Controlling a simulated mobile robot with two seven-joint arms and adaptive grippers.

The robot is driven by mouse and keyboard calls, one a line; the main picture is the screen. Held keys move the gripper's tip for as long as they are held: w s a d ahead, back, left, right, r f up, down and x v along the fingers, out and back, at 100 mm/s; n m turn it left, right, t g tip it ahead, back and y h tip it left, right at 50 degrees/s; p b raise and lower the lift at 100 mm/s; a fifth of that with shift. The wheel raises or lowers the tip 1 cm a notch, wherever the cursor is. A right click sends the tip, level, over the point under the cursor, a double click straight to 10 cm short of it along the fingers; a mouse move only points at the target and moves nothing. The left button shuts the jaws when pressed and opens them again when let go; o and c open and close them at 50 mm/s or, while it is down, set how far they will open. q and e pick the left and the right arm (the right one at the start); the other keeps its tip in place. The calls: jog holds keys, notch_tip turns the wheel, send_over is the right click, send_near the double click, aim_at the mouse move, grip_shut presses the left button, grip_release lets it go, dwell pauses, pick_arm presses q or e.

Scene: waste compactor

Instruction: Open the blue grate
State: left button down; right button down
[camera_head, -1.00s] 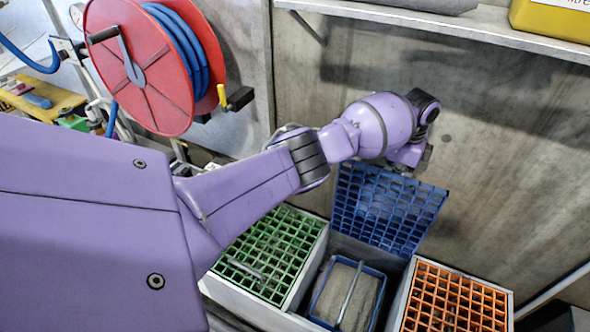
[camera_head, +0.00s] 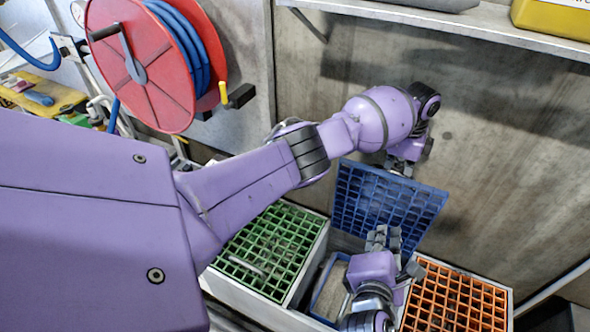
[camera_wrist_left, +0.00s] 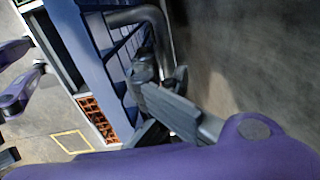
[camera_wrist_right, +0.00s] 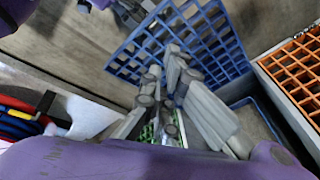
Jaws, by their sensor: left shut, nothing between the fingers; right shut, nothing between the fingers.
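The blue grate (camera_head: 385,195) stands raised and steeply tilted at the back of the middle compartment, near the wall. It also shows in the right wrist view (camera_wrist_right: 190,45) and edge-on in the left wrist view (camera_wrist_left: 90,65). My left gripper (camera_head: 400,168) is at the grate's top edge, largely hidden behind my wrist in the head view; in the left wrist view its shut fingers (camera_wrist_left: 145,85) are close beside the grate. My right gripper (camera_head: 383,238) is shut and empty in front of the grate's lower part; its fingers also show in the right wrist view (camera_wrist_right: 172,75). Contact is unclear.
A green grate (camera_head: 268,250) covers the left compartment and an orange grate (camera_head: 455,300) the right one. A blue-rimmed bin (camera_head: 322,290) sits in the open middle compartment. A red hose reel (camera_head: 145,65) hangs upper left; a shelf (camera_head: 440,25) runs above.

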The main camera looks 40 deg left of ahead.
jog(key=n, duration=0.3)
jog(key=n+h, duration=0.2)
jog(key=n, duration=0.5)
send_near(399, 191)
jog(key=shift+t, duration=0.4)
jog(key=x, duration=0.2)
jog(key=f+x, duration=0.1)
jog(key=x, duration=0.1)
jog(key=shift+w+f, duration=0.15)
jog(key=shift+w, duration=0.5)
jog(key=shift+a, duration=0.1)
